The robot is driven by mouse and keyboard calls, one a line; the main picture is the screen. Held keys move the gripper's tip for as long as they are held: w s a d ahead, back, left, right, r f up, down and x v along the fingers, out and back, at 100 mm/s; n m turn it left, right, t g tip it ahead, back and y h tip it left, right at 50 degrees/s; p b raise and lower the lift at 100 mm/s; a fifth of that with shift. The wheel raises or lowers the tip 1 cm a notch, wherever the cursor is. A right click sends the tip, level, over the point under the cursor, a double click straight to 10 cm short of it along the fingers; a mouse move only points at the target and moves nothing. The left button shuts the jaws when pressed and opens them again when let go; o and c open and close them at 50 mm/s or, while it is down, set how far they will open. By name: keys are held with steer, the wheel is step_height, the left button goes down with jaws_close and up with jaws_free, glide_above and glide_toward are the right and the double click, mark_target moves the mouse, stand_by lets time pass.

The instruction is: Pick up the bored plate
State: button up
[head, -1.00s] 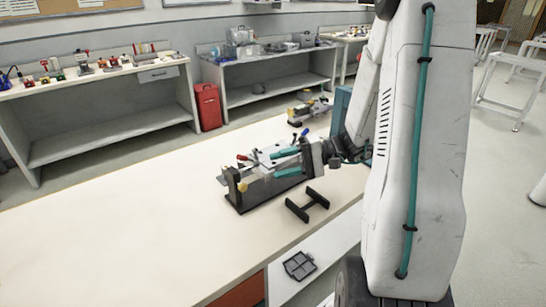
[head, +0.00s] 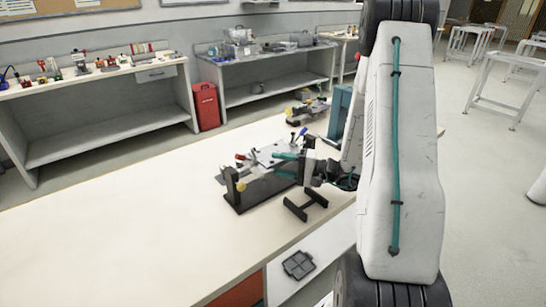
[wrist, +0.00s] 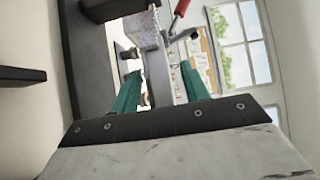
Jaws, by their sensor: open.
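The bored plate looks to be the flat light-grey plate (head: 268,153) held in a dark fixture (head: 262,193) on the bench; its holes are too small to make out. In the wrist view, a grey plate edge (wrist: 157,72) shows between and beyond my green fingers. My gripper (head: 281,166) is open at the right side of the fixture, with its fingers pointing left toward the plate. In the wrist view, the fingers (wrist: 160,82) stand apart. I cannot tell whether they touch the plate. Red- and blue-handled clamps (head: 297,134) stand around the plate.
A black H-shaped stand (head: 306,204) sits in front of the fixture, close under my wrist. Another yellow-and-grey device (head: 305,108) and a teal block (head: 340,112) stand behind. The bench's left part (head: 110,230) is clear.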

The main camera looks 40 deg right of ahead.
steer(key=shift+w+a, duration=0.15)
steer(key=shift+w, duration=0.05)
jaws_close()
steer(key=shift+r, duration=0.1)
